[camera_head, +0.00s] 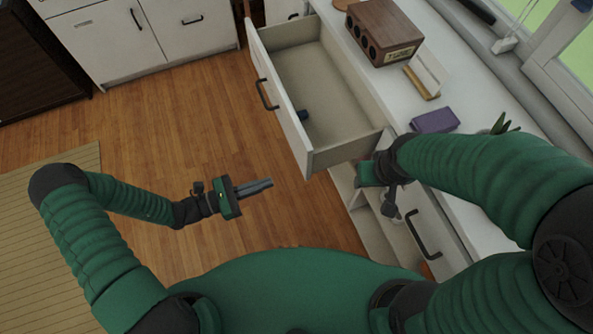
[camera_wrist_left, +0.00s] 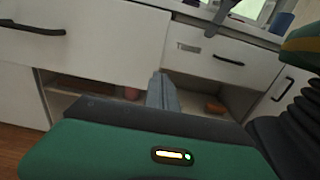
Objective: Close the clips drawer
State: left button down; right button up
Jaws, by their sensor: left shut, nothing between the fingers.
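A white drawer (camera_head: 278,100) is pulled far out of the counter on the right. Its front has a dark handle (camera_head: 265,95) and faces left over the floor. A white drawer front (camera_wrist_left: 90,42) with a dark handle shows at upper left in the left wrist view. My left gripper (camera_head: 270,184) is shut and empty, over the floor, left of and nearer than the drawer, apart from it. My right gripper (camera_head: 362,174) is by the drawer's near right corner; its fingers are mostly hidden.
The white counter (camera_head: 470,185) holds a brown wooden box (camera_head: 384,32), a card on a stand (camera_head: 427,75) and a purple box (camera_head: 435,120). Another closed drawer (camera_wrist_left: 215,58) and open shelves sit below the counter. Wood floor left of the drawer is clear.

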aim_at(354, 152)
pick_arm(q)
jog(key=x, duration=0.9)
jog(key=shift+f, duration=0.1)
jog(key=shift+w+d, duration=0.15)
jog(key=shift+d, duration=0.2)
jog(key=shift+d, duration=0.2)
jog(key=x, duration=1.7)
jog(key=shift+w+d+f, duration=0.1)
jog(key=shift+w+d, duration=0.1)
jog(key=shift+d, duration=0.15)
jog(key=shift+a, duration=0.1)
